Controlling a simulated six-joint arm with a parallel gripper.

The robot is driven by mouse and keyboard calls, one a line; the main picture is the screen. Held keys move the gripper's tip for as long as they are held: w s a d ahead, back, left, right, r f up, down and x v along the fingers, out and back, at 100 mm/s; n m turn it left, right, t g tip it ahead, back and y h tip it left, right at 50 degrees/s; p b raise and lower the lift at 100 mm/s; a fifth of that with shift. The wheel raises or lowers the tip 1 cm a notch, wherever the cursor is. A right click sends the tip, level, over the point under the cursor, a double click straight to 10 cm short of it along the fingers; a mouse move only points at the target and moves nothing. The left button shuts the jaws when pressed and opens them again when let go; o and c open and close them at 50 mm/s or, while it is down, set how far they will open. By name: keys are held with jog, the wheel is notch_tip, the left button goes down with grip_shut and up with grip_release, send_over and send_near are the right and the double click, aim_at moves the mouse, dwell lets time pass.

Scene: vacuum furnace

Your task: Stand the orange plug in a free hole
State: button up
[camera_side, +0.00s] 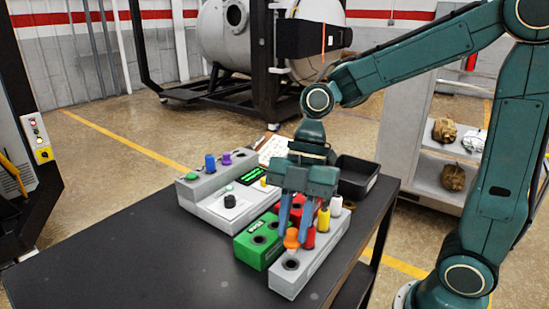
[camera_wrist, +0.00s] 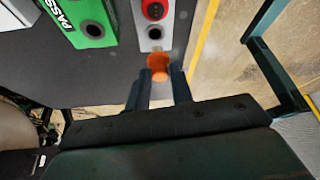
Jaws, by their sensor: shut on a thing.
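My gripper (camera_side: 297,222) points down and is shut on the orange plug (camera_side: 291,239). The plug also shows between the fingertips in the wrist view (camera_wrist: 159,64). In the side view it appears over the near end of the long grey block (camera_side: 318,262). An empty hole (camera_side: 291,265) shows at that end, and in the wrist view the hole (camera_wrist: 155,33) lies just beyond the plug. Red (camera_side: 309,239), yellow (camera_side: 323,220) and white (camera_side: 336,206) plugs stand farther along this block. The plug's lower end is hard to make out.
A green PASS block (camera_side: 250,250) with an open hole and a red block (camera_side: 288,204) stand left of the grey block. A grey fixture (camera_side: 203,190) holds blue and purple plugs. A black bin (camera_side: 357,178) is behind. The table's front left is clear.

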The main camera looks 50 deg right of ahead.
aim_at(293, 242)
jog(key=shift+f, duration=1)
jog(key=shift+f, duration=1.4)
dwell(1.4)
jog(key=o, duration=1.4)
jog(key=shift+o, duration=0.2)
jog(key=shift+r, duration=0.2)
jog(key=shift+r, duration=2.3)
